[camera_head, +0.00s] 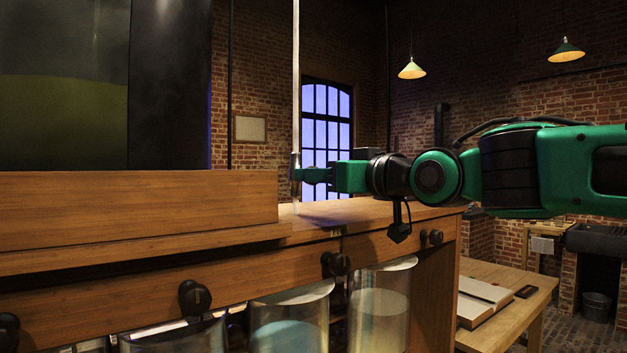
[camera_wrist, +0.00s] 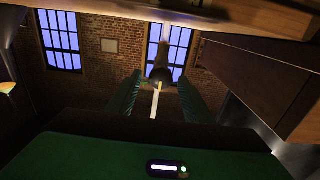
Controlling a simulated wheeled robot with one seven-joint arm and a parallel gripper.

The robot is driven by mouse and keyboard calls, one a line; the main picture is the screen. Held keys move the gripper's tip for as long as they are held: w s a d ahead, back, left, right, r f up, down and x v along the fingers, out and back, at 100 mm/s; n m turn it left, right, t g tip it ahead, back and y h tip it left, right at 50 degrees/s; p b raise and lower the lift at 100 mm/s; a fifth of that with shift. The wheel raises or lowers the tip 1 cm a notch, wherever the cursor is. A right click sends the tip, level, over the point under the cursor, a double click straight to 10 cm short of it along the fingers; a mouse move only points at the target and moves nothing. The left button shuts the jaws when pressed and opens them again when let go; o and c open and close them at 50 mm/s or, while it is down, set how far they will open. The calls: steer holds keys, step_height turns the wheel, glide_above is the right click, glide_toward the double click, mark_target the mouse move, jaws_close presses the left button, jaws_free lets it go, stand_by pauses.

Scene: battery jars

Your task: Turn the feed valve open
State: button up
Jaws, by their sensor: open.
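A thin pale vertical pipe (camera_head: 296,70) comes down to the top of the wooden cabinet, with a small metal fitting (camera_head: 295,163) low on it. This looks like the feed valve. My gripper (camera_head: 297,175) reaches in from the right, level, with its fingertips at this fitting. In the wrist view my gripper (camera_wrist: 160,85) has its two green fingers apart. A dark rounded piece (camera_wrist: 161,75) with a pale bar (camera_wrist: 155,103) below it shows between them, apparently part of the valve. I cannot tell whether the fingers touch it. The valve's handle position is unclear.
The wooden cabinet (camera_head: 140,205) carries a large dark glass-fronted case (camera_head: 170,85) on the left. Black knobs (camera_head: 195,297) line its front above several glass jars (camera_head: 290,320). A lower table (camera_head: 515,310) with an open book stands at right. The air around my arm looks clear.

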steer(key=shift+x, duration=1.45)
steer(key=c, duration=1)
